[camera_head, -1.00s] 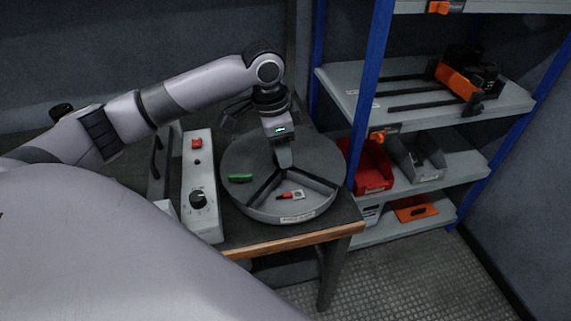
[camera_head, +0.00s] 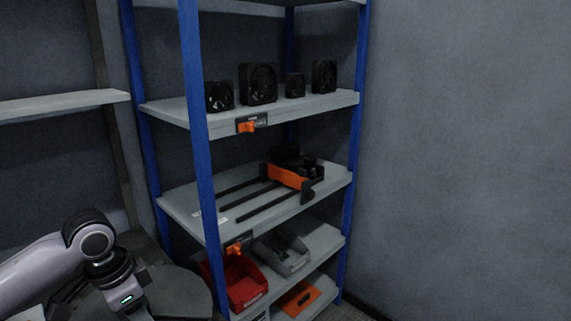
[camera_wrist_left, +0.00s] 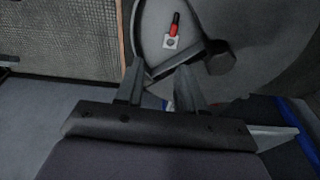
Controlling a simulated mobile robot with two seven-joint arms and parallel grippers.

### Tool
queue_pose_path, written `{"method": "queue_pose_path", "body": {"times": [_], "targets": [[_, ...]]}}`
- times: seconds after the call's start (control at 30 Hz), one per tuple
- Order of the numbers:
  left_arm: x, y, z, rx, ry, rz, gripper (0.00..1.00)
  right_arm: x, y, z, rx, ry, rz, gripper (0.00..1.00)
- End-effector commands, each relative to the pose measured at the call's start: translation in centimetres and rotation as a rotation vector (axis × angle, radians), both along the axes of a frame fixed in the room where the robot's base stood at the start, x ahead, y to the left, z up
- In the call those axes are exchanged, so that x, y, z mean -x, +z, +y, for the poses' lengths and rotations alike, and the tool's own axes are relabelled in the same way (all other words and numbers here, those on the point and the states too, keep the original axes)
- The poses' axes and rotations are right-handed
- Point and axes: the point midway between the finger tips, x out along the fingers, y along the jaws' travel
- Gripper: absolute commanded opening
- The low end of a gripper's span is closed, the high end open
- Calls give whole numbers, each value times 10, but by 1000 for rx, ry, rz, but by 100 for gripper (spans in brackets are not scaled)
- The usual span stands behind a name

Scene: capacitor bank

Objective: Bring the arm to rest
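My left arm comes in at the lower left of the head view, its wrist (camera_head: 125,295) over the round grey divided tray (camera_head: 185,290). The fingers are below that picture. In the left wrist view my left gripper (camera_wrist_left: 160,84) has its two fingers apart with nothing seen between them. The tray (camera_wrist_left: 275,35) lies beyond the fingertips. A small red and black piece (camera_wrist_left: 174,27) with a pale square tag (camera_wrist_left: 170,42) lies in it, clear of the fingers. My right gripper is in neither view.
A blue-post shelf rack (camera_head: 198,150) stands right of my arm. It bears black fans (camera_head: 258,83), an orange and black device (camera_head: 288,176) on rails, a red bin (camera_head: 243,282), a grey bin (camera_head: 282,252) and an orange piece (camera_head: 298,298). A bare wall is at right.

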Motion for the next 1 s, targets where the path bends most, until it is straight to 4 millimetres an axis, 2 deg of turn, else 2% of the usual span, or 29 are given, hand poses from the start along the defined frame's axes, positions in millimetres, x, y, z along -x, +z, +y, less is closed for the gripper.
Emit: {"method": "queue_pose_path", "body": {"times": [0.03, 0.2, 0.5, 0.63, 0.77, 1.0], "targets": [[8, -16, -15, 11, -25, 2, 38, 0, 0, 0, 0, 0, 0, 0], [34, -54, -57, 45, -63, -32, 38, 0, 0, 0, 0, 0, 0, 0], [85, -94, -105, 135, -12, -97, 38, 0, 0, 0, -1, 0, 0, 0], [109, -105, -114, 168, 64, -121, 38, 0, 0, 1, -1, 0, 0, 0], [134, -114, -114, 183, 169, -141, 38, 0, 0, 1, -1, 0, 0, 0], [183, -123, -89, 143, 397, -152, 38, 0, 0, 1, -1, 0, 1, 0]]}}
